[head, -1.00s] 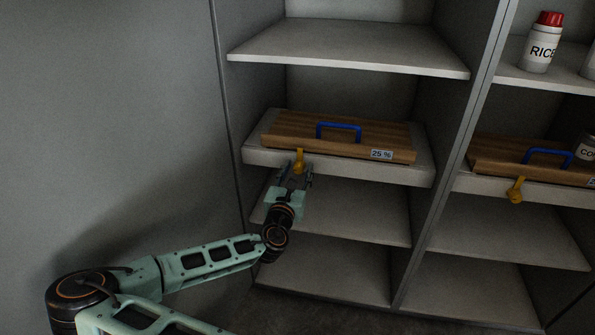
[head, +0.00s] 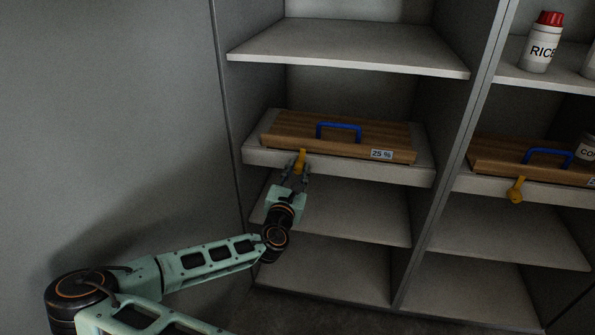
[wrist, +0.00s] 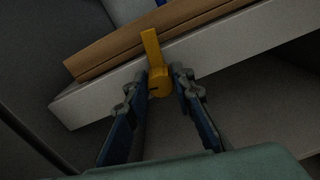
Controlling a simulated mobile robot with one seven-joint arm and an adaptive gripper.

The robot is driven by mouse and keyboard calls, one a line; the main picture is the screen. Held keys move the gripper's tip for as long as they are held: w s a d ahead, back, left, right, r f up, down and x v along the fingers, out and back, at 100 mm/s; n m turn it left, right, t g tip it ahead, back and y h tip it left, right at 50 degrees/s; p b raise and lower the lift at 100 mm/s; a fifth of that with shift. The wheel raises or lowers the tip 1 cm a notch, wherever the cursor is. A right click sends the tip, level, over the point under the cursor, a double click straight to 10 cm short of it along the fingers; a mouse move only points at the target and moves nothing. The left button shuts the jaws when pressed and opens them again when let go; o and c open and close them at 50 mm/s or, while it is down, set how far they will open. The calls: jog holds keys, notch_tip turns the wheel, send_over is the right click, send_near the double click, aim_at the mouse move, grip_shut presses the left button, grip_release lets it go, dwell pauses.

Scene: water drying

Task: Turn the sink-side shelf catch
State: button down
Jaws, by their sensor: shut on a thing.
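A yellow catch (head: 302,157) sits on the front edge of the left bay's middle shelf (head: 370,172). Its lever points up in front of a wooden board (head: 285,133) with a blue handle and a 25 % label. My gripper (head: 297,172) is at this catch from below and in front. In the wrist view, its two fingers (wrist: 160,85) are shut on the round base of the catch (wrist: 152,50), and the lever rises above them, leaning slightly left. No sink is in view.
A second wooden board (head: 490,160) and a dark can (head: 586,150) are on the right bay's shelf. A white RICE bottle (head: 540,48) stands above. An upright divider (head: 455,150) separates the bays. The shelf below my gripper (head: 370,220) is empty.

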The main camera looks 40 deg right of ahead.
jog(key=m, duration=0.4)
jog(key=shift+m, duration=0.3)
jog(key=m, duration=0.3)
jog(key=shift+f+m, duration=0.1)
jog(key=shift+m, duration=0.2)
jog(key=m, duration=0.3)
jog(key=shift+s+d+m+b, duration=0.1)
jog(key=shift+m+b, duration=0.2)
jog(key=shift+b, duration=0.05)
jog(key=shift+m, duration=1.9)
jog(key=c, duration=1.7)
grip_release()
jog(key=shift+o, duration=0.2)
